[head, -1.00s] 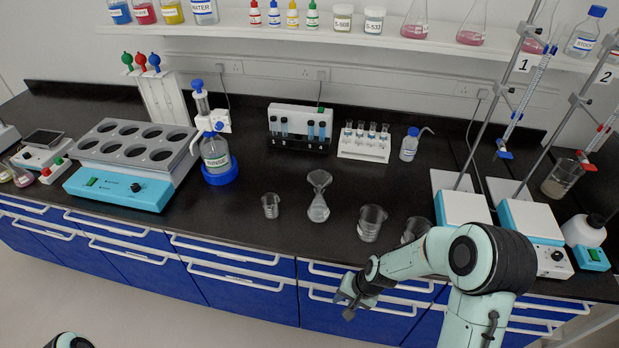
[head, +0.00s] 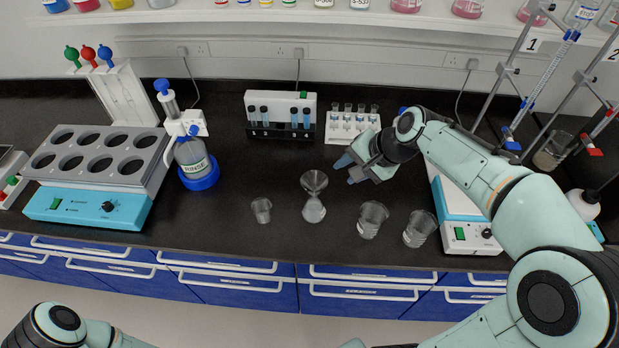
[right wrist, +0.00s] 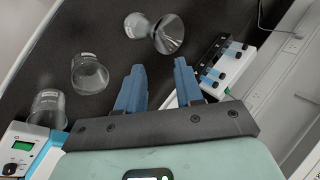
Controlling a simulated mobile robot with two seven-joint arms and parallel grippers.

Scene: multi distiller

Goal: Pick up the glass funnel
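The clear glass funnel (head: 314,182) sits mouth up on a small clear flask (head: 314,212) on the black bench in the head view. In the right wrist view the funnel's cone (right wrist: 169,34) shows beyond the fingertips, with the flask (right wrist: 137,25) at its left. My right gripper (head: 350,168) is over the bench, to the right of the funnel and slightly farther back. Its blue fingers (right wrist: 159,66) are apart, with nothing between them. My left gripper is out of view; only part of the left arm shows at the bottom left.
A small beaker (head: 261,210) stands left of the flask, and two beakers (head: 372,220) (head: 419,229) stand to its right.

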